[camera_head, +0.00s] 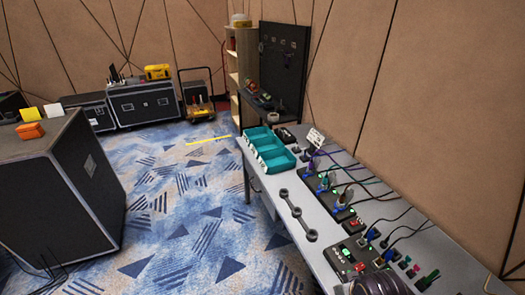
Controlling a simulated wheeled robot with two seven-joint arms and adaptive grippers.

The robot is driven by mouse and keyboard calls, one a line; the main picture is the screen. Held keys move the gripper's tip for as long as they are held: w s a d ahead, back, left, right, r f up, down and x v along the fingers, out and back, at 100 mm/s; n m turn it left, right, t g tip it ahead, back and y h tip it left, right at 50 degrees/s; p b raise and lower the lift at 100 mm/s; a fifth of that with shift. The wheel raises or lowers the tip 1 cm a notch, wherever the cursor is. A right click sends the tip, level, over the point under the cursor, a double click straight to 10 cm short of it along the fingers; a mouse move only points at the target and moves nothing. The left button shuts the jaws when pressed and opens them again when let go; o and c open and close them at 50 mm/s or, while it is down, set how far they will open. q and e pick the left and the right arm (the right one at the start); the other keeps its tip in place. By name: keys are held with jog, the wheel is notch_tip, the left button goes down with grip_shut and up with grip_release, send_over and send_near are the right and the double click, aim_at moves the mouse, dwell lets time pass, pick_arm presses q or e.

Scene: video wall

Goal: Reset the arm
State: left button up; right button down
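Neither of my grippers shows in the head view, and no part of my arms can be made out for sure. A long grey table (262,188) runs from the middle of the view to the bottom right corner. On it stand a teal tray with compartments (270,150), a dark wrench-like bar (298,214) and several dark boxes with plugs and cables (344,262). A dark coiled thing (380,285) is cut off by the bottom edge.
A large black case (60,195) stands at left with an orange item (30,130) on top. More black cases (143,104), a cart (197,105) and a shelf with a black panel (282,60) stand at the back. Blue patterned carpet (190,215) between case and table is clear.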

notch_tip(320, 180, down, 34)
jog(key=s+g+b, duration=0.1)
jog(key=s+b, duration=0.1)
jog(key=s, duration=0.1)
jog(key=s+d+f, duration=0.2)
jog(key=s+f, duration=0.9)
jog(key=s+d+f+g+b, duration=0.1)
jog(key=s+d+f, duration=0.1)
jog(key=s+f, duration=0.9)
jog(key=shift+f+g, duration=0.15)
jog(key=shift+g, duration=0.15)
